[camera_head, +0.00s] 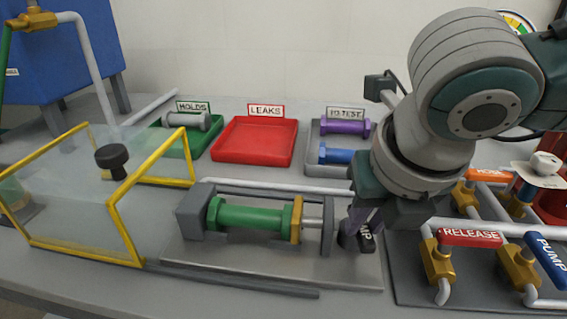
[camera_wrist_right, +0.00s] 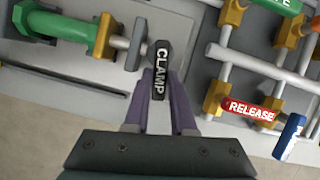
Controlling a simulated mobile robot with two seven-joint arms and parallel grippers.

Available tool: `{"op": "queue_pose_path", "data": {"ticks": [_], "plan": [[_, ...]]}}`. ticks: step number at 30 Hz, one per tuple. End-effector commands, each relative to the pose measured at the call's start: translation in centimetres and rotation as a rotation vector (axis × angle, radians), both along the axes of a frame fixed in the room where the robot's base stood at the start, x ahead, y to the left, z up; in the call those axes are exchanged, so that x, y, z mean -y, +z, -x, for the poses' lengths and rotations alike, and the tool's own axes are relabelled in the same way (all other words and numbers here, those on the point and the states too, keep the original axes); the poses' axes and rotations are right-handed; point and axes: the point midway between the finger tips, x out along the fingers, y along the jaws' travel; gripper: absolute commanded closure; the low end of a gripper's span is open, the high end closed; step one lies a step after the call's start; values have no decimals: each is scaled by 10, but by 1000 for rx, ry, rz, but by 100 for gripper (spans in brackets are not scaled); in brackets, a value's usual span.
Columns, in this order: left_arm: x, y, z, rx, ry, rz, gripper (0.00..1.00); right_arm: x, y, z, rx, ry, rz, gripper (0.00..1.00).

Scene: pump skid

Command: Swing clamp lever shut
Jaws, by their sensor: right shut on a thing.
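The black clamp lever (camera_wrist_right: 159,68), labelled CLAMP, stands at the right end of the clamp fixture in the right wrist view. Its lower end also shows in the head view (camera_head: 366,243), partly hidden by my gripper. My right gripper (camera_wrist_right: 160,95) is shut on the lever, with its purple fingers close together on it. The right gripper also shows in the head view (camera_head: 358,222). A green cylinder (camera_head: 250,215) with a brass collar lies in the grey fixture (camera_head: 192,215), left of the lever. A rod runs from the collar to the upright grey plate (camera_head: 328,225). My left gripper is not in view.
A clear guard with a yellow frame (camera_head: 128,225) stands at the left. Behind are a green HOLDS tray (camera_head: 178,148), an empty red LEAKS tray (camera_head: 254,143) and a grey tray (camera_head: 318,166). The red RELEASE handle (camera_head: 470,237) and blue PUMP handle (camera_head: 546,260) are close on the right.

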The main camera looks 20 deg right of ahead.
Motion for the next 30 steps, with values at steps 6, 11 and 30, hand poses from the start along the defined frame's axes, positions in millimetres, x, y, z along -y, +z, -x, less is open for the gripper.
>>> {"op": "queue_pose_path", "data": {"ticks": [6,11,30], "plan": [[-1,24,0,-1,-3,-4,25,-3,7,-1,-5,-71,-2,100],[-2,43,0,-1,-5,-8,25,-6,6,-3,-3,-169,0,100],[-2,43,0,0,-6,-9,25,-7,0,-4,0,-205,-1,64]]}}
